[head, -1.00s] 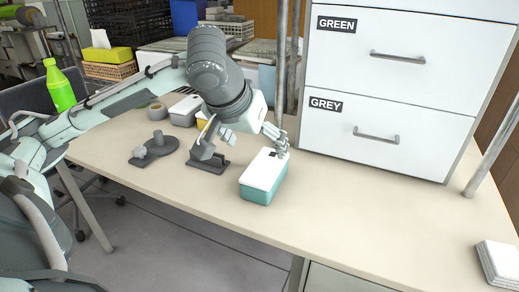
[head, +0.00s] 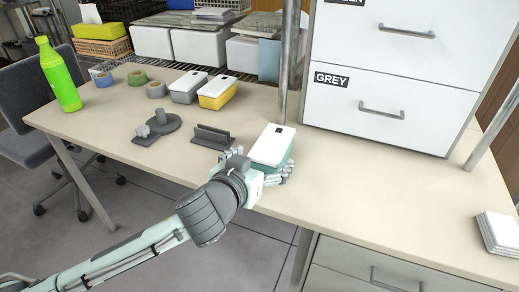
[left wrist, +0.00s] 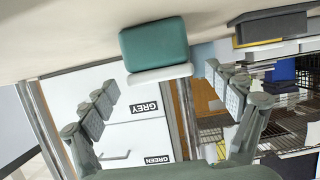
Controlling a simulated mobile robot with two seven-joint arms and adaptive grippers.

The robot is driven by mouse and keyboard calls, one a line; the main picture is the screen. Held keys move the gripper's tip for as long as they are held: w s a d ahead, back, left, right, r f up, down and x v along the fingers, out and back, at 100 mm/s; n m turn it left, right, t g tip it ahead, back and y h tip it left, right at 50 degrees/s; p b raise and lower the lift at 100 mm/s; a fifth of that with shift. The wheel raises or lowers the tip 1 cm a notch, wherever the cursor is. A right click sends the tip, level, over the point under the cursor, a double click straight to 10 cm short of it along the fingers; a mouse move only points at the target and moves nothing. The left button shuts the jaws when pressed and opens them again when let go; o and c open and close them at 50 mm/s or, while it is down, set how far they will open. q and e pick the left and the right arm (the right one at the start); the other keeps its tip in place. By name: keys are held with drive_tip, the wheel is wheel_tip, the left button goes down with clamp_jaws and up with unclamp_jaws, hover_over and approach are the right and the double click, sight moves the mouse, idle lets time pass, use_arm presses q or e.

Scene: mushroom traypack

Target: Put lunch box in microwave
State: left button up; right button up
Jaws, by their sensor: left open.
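A teal lunch box with a white lid (head: 273,145) stands on the table near its front edge. It also shows upside down in the left wrist view (left wrist: 154,47), ahead of the spread fingers. My left gripper (head: 262,171) is low at the near side of this box, open, with its fingers toward it. In the left wrist view the gripper (left wrist: 165,95) has nothing between its fingers, and the box lies beyond them. Contact with the box cannot be told. A grey lunch box (head: 188,87) and a yellow one (head: 217,93) stand farther back. No microwave is in view.
A dark holder (head: 211,137) and a grey round-based stand (head: 158,127) are left of the teal box. A drawer cabinet (head: 385,80) and a metal post (head: 288,60) stand behind. A green bottle (head: 60,78) is far left. The table's right part is clear up to white pads (head: 498,233).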

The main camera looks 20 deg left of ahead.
sight(272, 145)
use_arm(q)
drive_tip(key=x, duration=0.7)
drive_tip(key=shift+w+r+p, duration=0.25)
drive_tip(key=shift+p, duration=0.15)
use_arm(e)
drive_tip(key=s+f, duration=0.1)
drive_tip(key=s+d+f, duration=0.1)
drive_tip(key=f, duration=0.1)
use_arm(q)
drive_tip(key=shift+c, duration=0.2)
drive_tip(key=shift+r, duration=0.1)
drive_tip(key=c, duration=1.7)
wheel_tip(272, 145, up, 10)
drive_tip(key=shift+f, duration=0.15)
drive_tip(key=s+f, duration=0.2)
drive_tip(key=s, duration=0.1)
drive_tip(key=s+a+f, duration=0.1)
drive_tip(key=s+f, duration=0.4)
drive_tip(key=s, duration=0.1)
drive_tip(key=shift+s+a+f, duration=0.15)
drive_tip(key=shift+s+a, duration=0.05)
drive_tip(key=shift+s+f, duration=0.15)
drive_tip(key=shift+s, duration=0.1)
drive_tip(key=shift+f, duration=0.15)
use_arm(e)
drive_tip(key=shift+d, duration=0.15)
